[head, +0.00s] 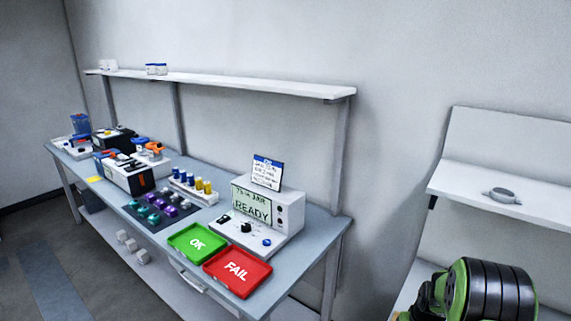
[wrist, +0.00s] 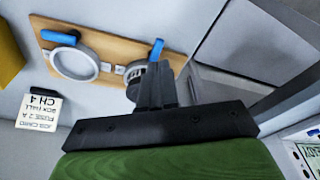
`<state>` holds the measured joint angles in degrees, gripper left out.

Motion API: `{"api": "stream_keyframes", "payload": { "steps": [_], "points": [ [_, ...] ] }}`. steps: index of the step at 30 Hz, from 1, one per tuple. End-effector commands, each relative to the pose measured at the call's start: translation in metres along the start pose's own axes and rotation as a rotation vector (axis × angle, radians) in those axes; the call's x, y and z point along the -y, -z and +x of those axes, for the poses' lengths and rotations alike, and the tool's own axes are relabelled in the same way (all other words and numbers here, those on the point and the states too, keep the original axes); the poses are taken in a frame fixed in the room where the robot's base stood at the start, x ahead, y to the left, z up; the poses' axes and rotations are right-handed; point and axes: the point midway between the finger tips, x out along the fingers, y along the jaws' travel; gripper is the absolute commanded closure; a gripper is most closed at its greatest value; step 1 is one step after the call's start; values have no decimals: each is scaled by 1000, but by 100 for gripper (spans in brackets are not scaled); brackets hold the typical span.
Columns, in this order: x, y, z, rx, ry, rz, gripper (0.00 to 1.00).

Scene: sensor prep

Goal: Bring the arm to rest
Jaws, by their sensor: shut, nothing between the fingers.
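My gripper (wrist: 155,85) shows in the wrist view as dark fingers pressed together, with nothing between them. A wooden board (wrist: 112,42) lies beyond the fingers in that view. On it are a pale ring with a blue handle (wrist: 75,62) and a second round grey piece with a blue tab (wrist: 135,72), partly hidden by the fingers. I cannot tell how far the fingers are from the board. In the head view only a green and black part of my arm shows at the lower right; the fingers are out of view there.
A grey bench (head: 312,240) holds a READY test box (head: 285,208), a green OK tray (head: 178,238), a red FAIL tray (head: 222,281) and several small parts. A wall shelf (head: 545,200) at right bears a grey round piece (head: 502,195). A job card (wrist: 40,108) shows in the wrist view.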

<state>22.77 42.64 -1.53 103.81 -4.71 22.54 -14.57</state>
Motion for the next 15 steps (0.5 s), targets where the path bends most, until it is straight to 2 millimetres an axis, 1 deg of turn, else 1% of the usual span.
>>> {"api": "stream_keyframes", "payload": {
  "steps": [2,4,5,8,9,10,11,12,14,15],
  "points": [
    [1,0,-2,-3,-1,-1,100],
    [6,3,-18,-15,-3,-6,100],
    [11,3,-29,-21,-4,-10,100],
    [32,1,-81,-56,-7,-27,100],
    [42,-4,-103,-68,-7,-34,100],
    [49,-8,-118,-79,-8,-39,100],
    [56,-13,-133,-87,-8,-44,100],
    [65,-21,-153,-100,-7,-49,100],
    [77,-35,-180,-119,-7,-58,100],
    [85,-46,-196,-132,-5,-63,100]
  ]
}}
